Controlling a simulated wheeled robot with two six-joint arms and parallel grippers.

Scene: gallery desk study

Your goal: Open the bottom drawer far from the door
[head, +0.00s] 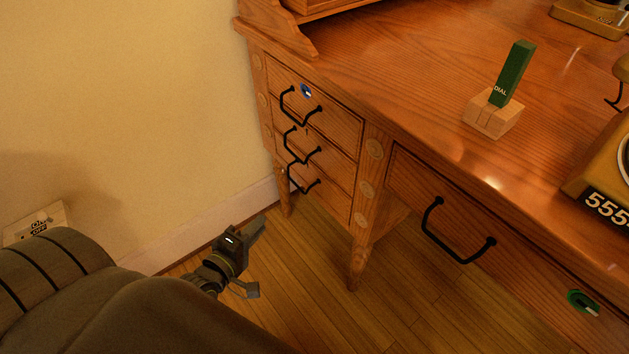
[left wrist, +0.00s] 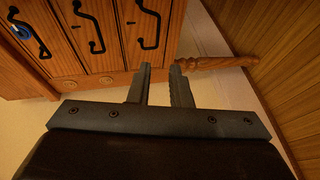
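A wooden desk has a stack of three drawers at its left end, beside the wall. The bottom drawer (head: 324,195) is the lowest of the stack and looks closed. Its black handle (head: 303,180) also shows in the left wrist view (left wrist: 151,25), on the panel nearest the turned leg. My left gripper (head: 256,260) is open and empty, low over the floor, to the left of and in front of the drawer. In the left wrist view its fingers (left wrist: 160,68) stand apart below the drawer's edge, clear of the handle. My right gripper is out of view.
Above are the middle drawer (head: 325,150) and the top drawer (head: 335,120), which has a blue lock (head: 306,91). A turned leg (left wrist: 215,62) stands close by the fingers. A wide drawer (head: 445,215) is at right. A green DIAL block (head: 513,72) stands on the desktop.

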